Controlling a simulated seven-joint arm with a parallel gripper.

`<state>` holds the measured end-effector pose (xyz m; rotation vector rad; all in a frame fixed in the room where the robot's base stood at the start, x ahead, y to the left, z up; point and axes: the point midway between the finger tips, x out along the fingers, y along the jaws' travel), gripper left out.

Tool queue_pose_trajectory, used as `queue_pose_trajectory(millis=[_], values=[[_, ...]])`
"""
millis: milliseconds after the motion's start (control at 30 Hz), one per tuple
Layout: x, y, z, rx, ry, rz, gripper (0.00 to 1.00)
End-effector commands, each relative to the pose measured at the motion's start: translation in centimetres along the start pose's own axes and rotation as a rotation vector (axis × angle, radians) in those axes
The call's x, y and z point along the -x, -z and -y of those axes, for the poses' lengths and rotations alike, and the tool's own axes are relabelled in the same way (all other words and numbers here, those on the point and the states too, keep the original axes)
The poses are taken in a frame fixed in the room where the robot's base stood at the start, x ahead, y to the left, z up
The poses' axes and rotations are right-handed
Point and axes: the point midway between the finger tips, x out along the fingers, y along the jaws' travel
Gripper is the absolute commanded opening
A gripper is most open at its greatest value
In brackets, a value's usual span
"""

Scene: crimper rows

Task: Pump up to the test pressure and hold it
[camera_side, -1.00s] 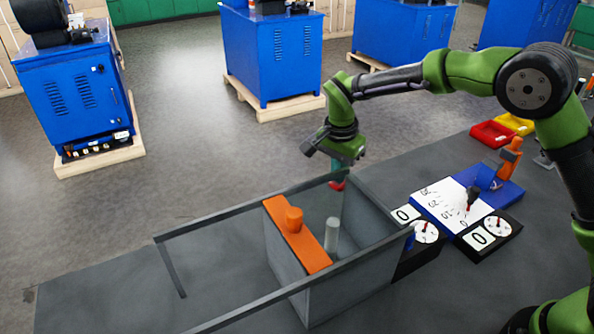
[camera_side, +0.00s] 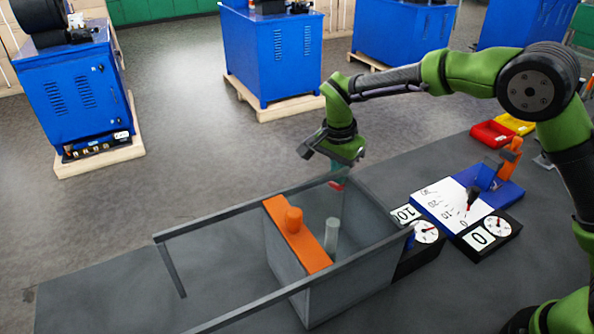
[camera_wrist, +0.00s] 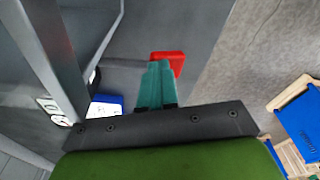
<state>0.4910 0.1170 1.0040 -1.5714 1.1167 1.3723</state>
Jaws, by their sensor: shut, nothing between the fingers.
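My gripper (camera_side: 337,178) is shut with nothing between its teal fingers. It points down at the far side of a grey tank-like box (camera_side: 345,298). In the wrist view the teal fingers (camera_wrist: 155,85) lie right against or over a red block (camera_wrist: 168,62), which looks like the end of a lever. The red piece (camera_side: 337,186) shows just below the fingertips in the side view; contact is unclear.
A grey rail frame (camera_side: 215,227) surrounds the box. An orange bar with a knob (camera_side: 298,245) and a grey cylinder (camera_side: 331,236) are at the box. A white scale sheet (camera_side: 446,205), an orange clamp-like part (camera_side: 511,153) and red (camera_side: 491,133) and yellow bins (camera_side: 515,122) lie right.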

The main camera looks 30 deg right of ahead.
Motion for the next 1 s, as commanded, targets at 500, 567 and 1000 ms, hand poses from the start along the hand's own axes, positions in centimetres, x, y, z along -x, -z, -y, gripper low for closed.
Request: queue_pose_trajectory(millis=[500,567,1000], values=[[6.0,-1.0,0.2,0.003,0.008,0.016,0.00],[6.7,-0.7,0.1,0.003,0.006,0.011,0.00],[8.0,0.0,0.0,0.000,-0.001,0.000,0.00]])
